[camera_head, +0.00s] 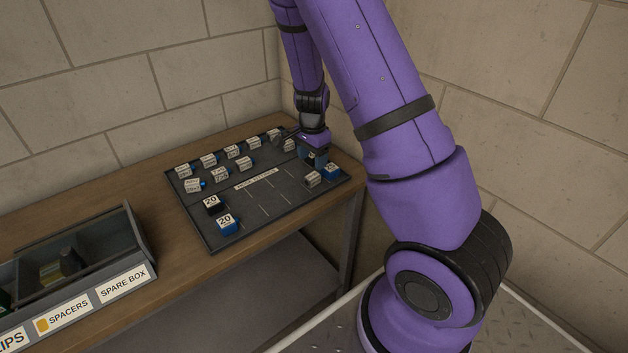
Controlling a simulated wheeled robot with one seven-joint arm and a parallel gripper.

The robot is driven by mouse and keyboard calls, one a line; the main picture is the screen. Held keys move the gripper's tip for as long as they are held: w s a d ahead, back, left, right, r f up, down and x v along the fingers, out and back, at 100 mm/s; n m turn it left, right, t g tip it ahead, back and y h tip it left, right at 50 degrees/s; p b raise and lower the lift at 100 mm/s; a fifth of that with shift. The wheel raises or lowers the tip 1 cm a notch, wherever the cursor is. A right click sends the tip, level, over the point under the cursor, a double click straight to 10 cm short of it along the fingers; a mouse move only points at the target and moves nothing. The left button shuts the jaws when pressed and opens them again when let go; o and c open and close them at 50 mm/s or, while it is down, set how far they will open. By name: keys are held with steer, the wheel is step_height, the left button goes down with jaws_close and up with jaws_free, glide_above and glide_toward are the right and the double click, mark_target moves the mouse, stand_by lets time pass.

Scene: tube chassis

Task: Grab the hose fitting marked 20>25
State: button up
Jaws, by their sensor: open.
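Several small hose fittings with white labels and black or blue ends lie on a dark board (222,242) on the workbench. Two at the front left, a black-ended one (212,204) and a blue-ended one (228,224), show a large "20"; their smaller print is unreadable. My gripper (300,146) is open over the back right of the board, close to a fitting (289,146). My gripper partly hides the fittings there, and I cannot tell whether it touches any.
More fittings (313,179) lie at the board's right end. A printed strip (256,179) crosses its middle, with a clear lined area in front. A grey bin (124,236) labelled SPACERS and SPARE BOX stands at the left. Block walls close in behind and to the right.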

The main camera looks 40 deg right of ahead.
mark_target(313, 175)
steer(key=shift+s+f, duration=0.15)
steer(key=shift+f, duration=3.4)
steer(key=c, duration=1)
